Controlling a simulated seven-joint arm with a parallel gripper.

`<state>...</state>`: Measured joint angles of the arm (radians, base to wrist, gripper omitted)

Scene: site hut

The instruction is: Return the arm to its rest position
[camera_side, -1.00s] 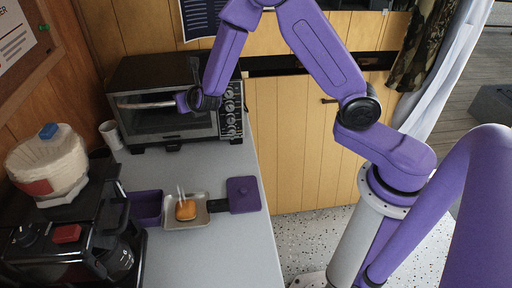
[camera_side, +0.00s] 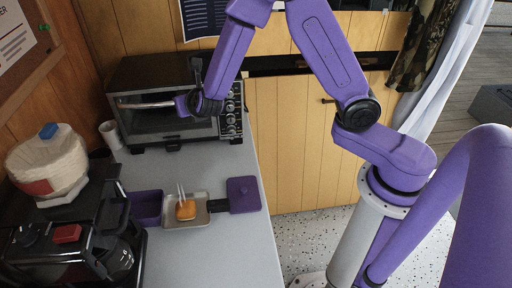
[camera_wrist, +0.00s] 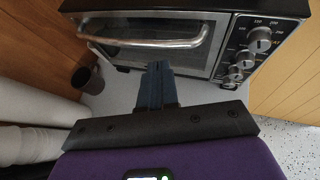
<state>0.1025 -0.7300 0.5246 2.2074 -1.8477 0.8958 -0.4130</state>
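My gripper (camera_side: 180,106) is in front of the toaster oven (camera_side: 160,126), near the right end of its door handle. In the wrist view, my dark fingers (camera_wrist: 155,82) are together, with nothing seen between them. They point at the oven front (camera_wrist: 190,62), below the silver handle (camera_wrist: 150,42). Whether they touch the oven cannot be told. The oven door looks closed. My arm is raised and bent, reaching left over the counter.
On the counter (camera_side: 210,260) are a metal tray (camera_side: 200,219) holding an orange-brown item (camera_side: 185,210), a purple container (camera_side: 146,207), a purple lid (camera_side: 243,194) and a white cup (camera_side: 111,135). A coffee machine (camera_side: 60,235) stands front left.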

